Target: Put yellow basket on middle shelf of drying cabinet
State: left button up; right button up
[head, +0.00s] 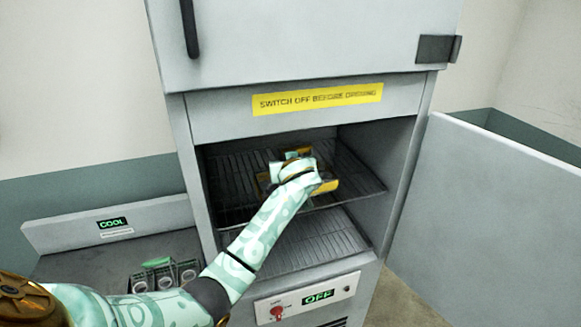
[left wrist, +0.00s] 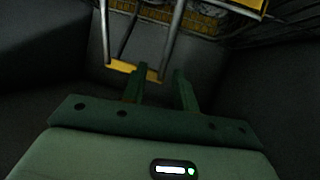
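The yellow basket (head: 325,187) is inside the open drying cabinet (head: 180,140), at the upper visible wire shelf (head: 358,178). My left arm reaches in, and its gripper (head: 300,168) hides much of the basket. In the left wrist view, the basket's yellow handle bar (left wrist: 120,67) hangs on metal rods just beyond my left gripper (left wrist: 160,75). The fingers stand apart, with the bar's right end by the left-hand finger; contact cannot be told. Whether the basket rests fully on the shelf is hard to see. My right gripper is not in view.
The cabinet door (head: 490,215) stands open at right. A lower wire shelf (head: 315,250) looks empty. Below it, a panel (head: 300,303) reads OFF beside a red switch. At left, a bench marked COOL (head: 80,262) holds a dark basket of rings (head: 163,277).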

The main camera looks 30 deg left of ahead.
pick_arm(q)
jog(key=b+v, duration=0.1)
jog(key=v, duration=1.1)
jog(key=d+f+m+g+h, duration=0.1)
jog(key=d+f+m+h, duration=0.15)
jog(key=f, duration=0.85)
jog(key=d+f+m+h, duration=0.1)
jog(key=d+f+m, duration=0.15)
jog(key=f, duration=0.85)
jog(key=s+d+f+m+g+h, duration=0.1)
jog(key=s+f+m, duration=0.1)
jog(key=s+f, duration=0.5)
jog(key=s+d+f+m+g+h, duration=0.1)
jog(key=s+f+m+g+h, duration=0.15)
jog(key=f, duration=0.85)
jog(key=s+f+m+g, duration=0.2)
jog(key=s+f, duration=1.1)
jog(key=s, duration=0.3)
jog(key=s+f+g, duration=0.1)
jog(key=s+f, duration=0.2)
jog(key=s, duration=0.9)
jog(key=s+f+m+g+h, duration=0.1)
jog(key=s+f, duration=0.3)
jog(key=s, duration=0.8)
jog(key=shift+s+a+f, duration=0.25)
jog(key=shift+a+f, duration=0.05)
jog(key=shift+a, duration=0.15)
